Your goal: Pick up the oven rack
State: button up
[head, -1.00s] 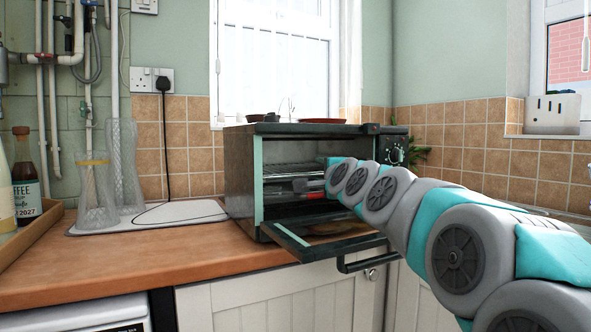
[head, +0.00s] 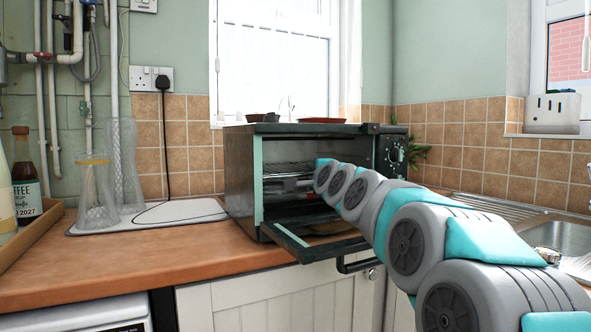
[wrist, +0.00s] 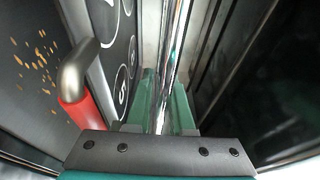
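The oven rack (head: 283,171) is a set of metal bars inside the open toaster oven (head: 240,180), left of my arm in the head view. My gripper reaches into the oven, and its fingers are hidden there behind my own arm. In the wrist view, shiny metal bars of the rack (wrist: 173,60) run between the teal fingers of my gripper (wrist: 164,112). The fingers lie close on both sides of the bars and look shut on them. The rack's far part is hidden.
The oven door (head: 320,243) hangs open below my arm. A red handle-like part (wrist: 78,112) and a dark numbered panel (wrist: 110,60) sit left of the fingers. Glass vases (head: 97,195) stand left on the wooden counter (head: 150,252); a sink (head: 560,236) is at right.

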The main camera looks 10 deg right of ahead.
grip_shut()
dwell(1.0)
